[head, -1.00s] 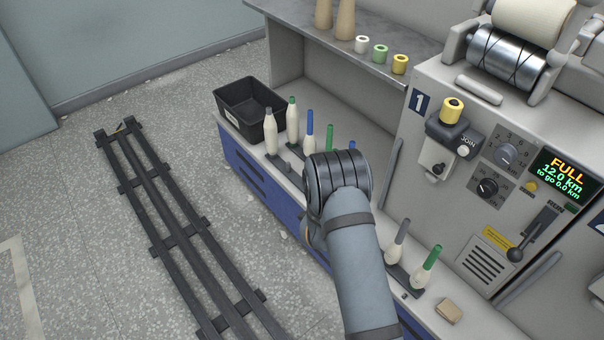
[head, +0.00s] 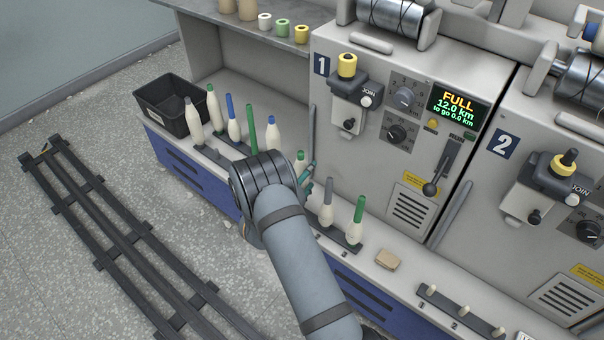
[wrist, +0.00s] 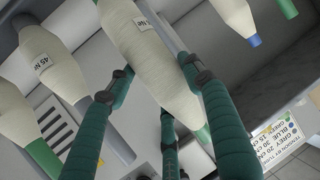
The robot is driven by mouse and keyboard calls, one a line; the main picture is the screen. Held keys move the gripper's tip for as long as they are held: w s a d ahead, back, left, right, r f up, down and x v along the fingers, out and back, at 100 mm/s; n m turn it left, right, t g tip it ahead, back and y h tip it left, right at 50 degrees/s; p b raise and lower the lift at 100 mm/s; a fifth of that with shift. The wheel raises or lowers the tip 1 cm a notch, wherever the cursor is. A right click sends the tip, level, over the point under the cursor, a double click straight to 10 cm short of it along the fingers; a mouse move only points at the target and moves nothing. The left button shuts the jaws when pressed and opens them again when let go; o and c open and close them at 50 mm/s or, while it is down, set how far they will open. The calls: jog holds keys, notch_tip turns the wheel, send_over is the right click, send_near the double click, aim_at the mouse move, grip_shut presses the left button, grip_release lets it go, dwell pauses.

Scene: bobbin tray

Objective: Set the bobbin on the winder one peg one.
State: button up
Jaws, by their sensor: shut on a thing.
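My gripper (head: 303,176) has teal fingers closed around a cream-wound bobbin (wrist: 150,55) with a green end (wrist: 205,135). In the head view the top of this bobbin (head: 300,162) shows just right of my wrist, in front of winder one (head: 323,115). Winder one's peg rack (head: 340,240) holds a grey-tipped bobbin (head: 327,205) and a green-tipped bobbin (head: 357,220). Both also show at left in the wrist view. My wrist hides the rack's left end and the held bobbin's lower part, so I cannot tell whether it touches a peg.
A tan block (head: 387,260) lies right of the rack. Winder two (head: 510,180) has a rack (head: 470,318) with bare pegs.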

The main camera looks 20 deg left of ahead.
aim_at(304, 184)
jog(key=shift+a+f+b, duration=0.1)
jog(key=shift+f+b, duration=0.5)
jog(key=shift+f, duration=0.5)
dwell(0.9)
jog(key=shift+r, duration=0.15)
jog(key=shift+d+r+p, duration=0.2)
jog(key=shift+r+p, duration=0.2)
jog(key=shift+r, duration=0.2)
jog(key=shift+d+f+b, duration=0.1)
jog(key=shift+f+b, duration=1.15)
dwell(1.0)
jog(key=shift+r, duration=0.15)
jog(key=shift+r+p, duration=0.55)
jog(key=shift+r, duration=0.15)
dwell(0.9)
